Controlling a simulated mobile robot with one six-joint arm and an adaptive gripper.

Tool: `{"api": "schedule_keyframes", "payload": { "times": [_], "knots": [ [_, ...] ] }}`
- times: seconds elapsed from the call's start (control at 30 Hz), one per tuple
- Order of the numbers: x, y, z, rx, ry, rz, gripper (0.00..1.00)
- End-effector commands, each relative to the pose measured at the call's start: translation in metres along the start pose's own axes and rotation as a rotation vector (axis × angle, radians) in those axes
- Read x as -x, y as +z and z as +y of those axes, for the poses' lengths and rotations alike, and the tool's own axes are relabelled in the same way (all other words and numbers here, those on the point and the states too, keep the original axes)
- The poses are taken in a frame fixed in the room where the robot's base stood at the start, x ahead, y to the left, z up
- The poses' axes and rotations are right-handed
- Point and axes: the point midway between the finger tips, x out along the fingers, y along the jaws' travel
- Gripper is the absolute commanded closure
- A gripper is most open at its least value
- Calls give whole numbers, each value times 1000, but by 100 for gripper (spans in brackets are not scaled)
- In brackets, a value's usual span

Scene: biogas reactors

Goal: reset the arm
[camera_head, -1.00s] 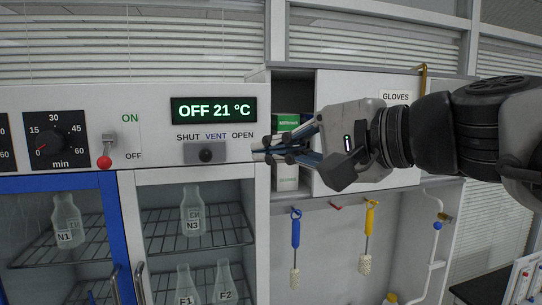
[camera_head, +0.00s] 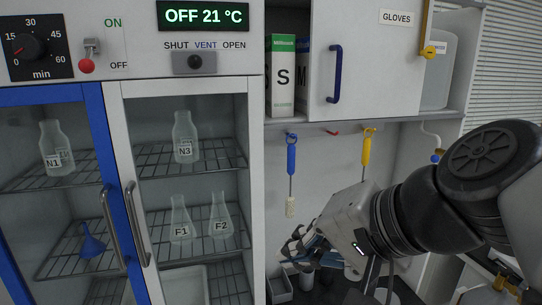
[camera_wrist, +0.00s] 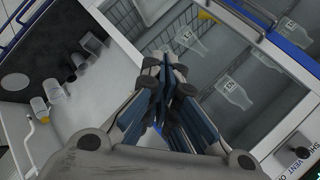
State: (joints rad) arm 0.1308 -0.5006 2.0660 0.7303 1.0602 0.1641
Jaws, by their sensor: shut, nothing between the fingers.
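My gripper (camera_head: 302,251) is at the lower middle of the head view, in front of the recess under the glove cupboard and to the right of the glass-door cabinet. Its fingers are closed together and hold nothing. In the wrist view the shut gripper (camera_wrist: 168,95) points toward the cabinet doors and the counter. My arm comes in from the right edge of the head view and bends down to the gripper.
The cabinet (camera_head: 113,85) has glass doors with handles and labelled flasks inside. A vent slider (camera_head: 194,62) sits above. The glove cupboard (camera_head: 375,70) has a blue handle. Blue (camera_head: 291,153) and yellow (camera_head: 368,142) brushes hang behind my gripper. Cups (camera_wrist: 70,75) stand on the counter.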

Motion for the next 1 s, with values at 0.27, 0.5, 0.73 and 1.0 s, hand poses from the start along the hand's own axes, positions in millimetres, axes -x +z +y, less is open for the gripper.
{"api": "schedule_keyframes", "payload": {
  "times": [0.27,0.5,0.73,1.0],
  "knots": [
    [-63,79,196,317,372,-43,100],
    [-79,111,298,546,578,-90,100],
    [-78,114,314,596,619,-101,100],
    [-77,114,313,593,617,-101,100]
  ]
}}
